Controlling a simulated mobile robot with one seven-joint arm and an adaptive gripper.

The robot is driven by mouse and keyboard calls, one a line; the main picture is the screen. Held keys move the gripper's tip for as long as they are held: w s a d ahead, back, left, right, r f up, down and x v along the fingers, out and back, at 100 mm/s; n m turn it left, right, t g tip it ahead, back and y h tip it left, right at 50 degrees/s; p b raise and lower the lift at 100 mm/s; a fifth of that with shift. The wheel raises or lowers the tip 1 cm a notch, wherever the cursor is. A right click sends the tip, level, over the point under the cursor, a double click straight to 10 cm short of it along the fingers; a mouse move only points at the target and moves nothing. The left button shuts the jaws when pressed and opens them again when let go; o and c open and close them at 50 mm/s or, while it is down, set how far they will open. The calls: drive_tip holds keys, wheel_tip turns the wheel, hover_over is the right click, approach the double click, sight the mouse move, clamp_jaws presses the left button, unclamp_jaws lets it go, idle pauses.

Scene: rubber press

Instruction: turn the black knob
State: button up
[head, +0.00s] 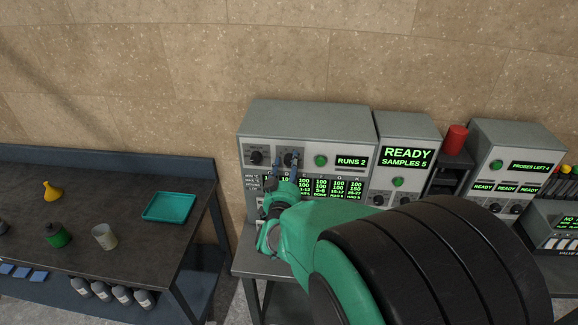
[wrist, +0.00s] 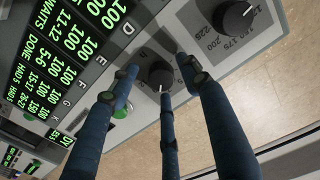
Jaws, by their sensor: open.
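Two black knobs sit on the front of a grey machine (head: 305,118). The left knob (head: 256,157) stands clear of my gripper; in the wrist view it is the large knob (wrist: 235,16) at the upper right, beside a printed number scale. The other knob (head: 289,159) is at my fingertips; in the wrist view this knob (wrist: 159,75) shows between my dark blue fingers, with a white pointer line. My gripper (head: 286,166) is open, its fingers spread around this knob. In the wrist view my gripper (wrist: 162,84) partly covers the knob's lower side; contact cannot be told.
A green button (head: 321,161) and a "RUNS 2" display (head: 352,162) are right of the knobs. A green-lit table of numbers lies below them. Another grey machine (head: 407,128) stands close on the right. A dark bench (head: 125,205) with a teal tray (head: 169,207) is at left.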

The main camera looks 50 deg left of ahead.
drive_tip(key=c, duration=1.1)
drive_tip(key=shift+f, duration=0.1)
drive_tip(key=shift+c, duration=0.2)
drive_tip(key=shift+f+b, duration=0.1)
drive_tip(key=shift+b, duration=0.4)
drive_tip(key=shift+f+m+b, duration=0.1)
drive_tip(key=shift+m+b, duration=0.25)
drive_tip(key=shift+m, duration=0.05)
drive_tip(key=m+b, duration=0.1)
drive_tip(key=b, duration=0.1)
drive_tip(key=shift+m+b, duration=0.3)
